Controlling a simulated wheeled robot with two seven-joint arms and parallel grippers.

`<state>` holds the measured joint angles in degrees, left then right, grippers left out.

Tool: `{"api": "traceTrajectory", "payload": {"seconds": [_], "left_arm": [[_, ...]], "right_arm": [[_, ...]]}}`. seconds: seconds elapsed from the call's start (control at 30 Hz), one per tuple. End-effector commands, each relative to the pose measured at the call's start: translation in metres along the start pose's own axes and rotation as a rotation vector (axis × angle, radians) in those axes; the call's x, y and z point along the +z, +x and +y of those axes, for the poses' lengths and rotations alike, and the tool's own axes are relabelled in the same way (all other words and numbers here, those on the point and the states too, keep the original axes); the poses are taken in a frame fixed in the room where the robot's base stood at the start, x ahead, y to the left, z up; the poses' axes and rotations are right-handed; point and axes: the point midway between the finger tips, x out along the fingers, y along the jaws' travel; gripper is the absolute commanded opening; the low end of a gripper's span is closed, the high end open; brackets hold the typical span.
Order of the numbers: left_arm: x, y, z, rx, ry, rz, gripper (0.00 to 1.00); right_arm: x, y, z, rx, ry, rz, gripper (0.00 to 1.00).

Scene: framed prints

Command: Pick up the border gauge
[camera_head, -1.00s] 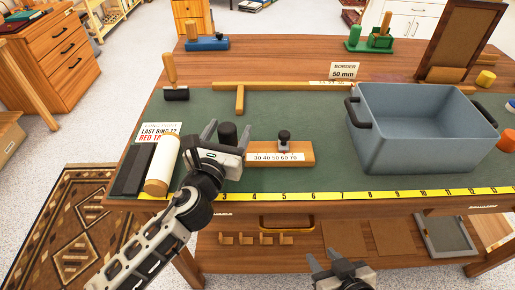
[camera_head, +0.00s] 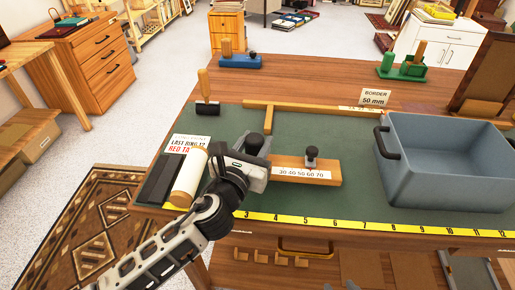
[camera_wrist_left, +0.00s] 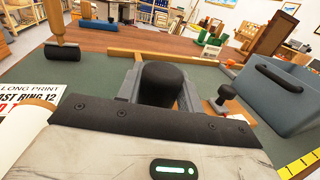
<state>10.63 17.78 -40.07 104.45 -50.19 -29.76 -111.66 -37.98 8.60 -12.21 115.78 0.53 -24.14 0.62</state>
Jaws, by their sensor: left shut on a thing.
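The border gauge (camera_head: 326,171) is a wooden bar with a white scale reading 30 to 70, a small dark knob on top and a thicker black grip at its left end. It appears to lie on the green mat. My left gripper (camera_head: 254,150) is shut on the black grip, which shows between the fingers in the left wrist view (camera_wrist_left: 160,84). The gripper hides the bar's left end. My right gripper is not in view.
A cream roll (camera_head: 188,178) and dark strips lie just left of my gripper. A grey-blue bin (camera_head: 450,170) stands to the right. A wooden T-square (camera_head: 310,108) and a black roller (camera_head: 207,108) lie behind. A yellow tape (camera_head: 340,226) runs along the front edge.

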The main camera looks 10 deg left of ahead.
Motion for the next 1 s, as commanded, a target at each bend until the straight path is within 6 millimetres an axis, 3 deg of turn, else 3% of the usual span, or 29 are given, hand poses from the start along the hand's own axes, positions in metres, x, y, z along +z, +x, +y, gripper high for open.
{"api": "traceTrajectory", "payload": {"seconds": [0.03, 0.3, 0.6, 0.8, 1.0], "left_arm": [[0.016, -0.001, -0.001, -0.003, 0.001, -0.007, 0.00], [0.076, -0.051, -0.021, -0.005, -0.003, -0.007, 0.00], [0.097, -0.111, -0.044, -0.002, -0.004, -0.003, 0.00], [0.105, -0.128, -0.051, -0.001, -0.002, -0.004, 0.00], [0.106, -0.131, -0.052, -0.001, -0.001, -0.004, 0.00]], "right_arm": [[-0.002, -0.003, 0.000, 0.001, -0.001, -0.006, 0.36], [-0.011, -0.009, 0.003, 0.014, 0.004, -0.005, 0.36], [-0.010, -0.006, 0.005, 0.019, 0.008, -0.002, 0.36], [-0.010, -0.006, 0.004, 0.018, 0.009, -0.003, 0.36], [-0.009, -0.006, 0.004, 0.018, 0.008, -0.004, 0.36]]}}
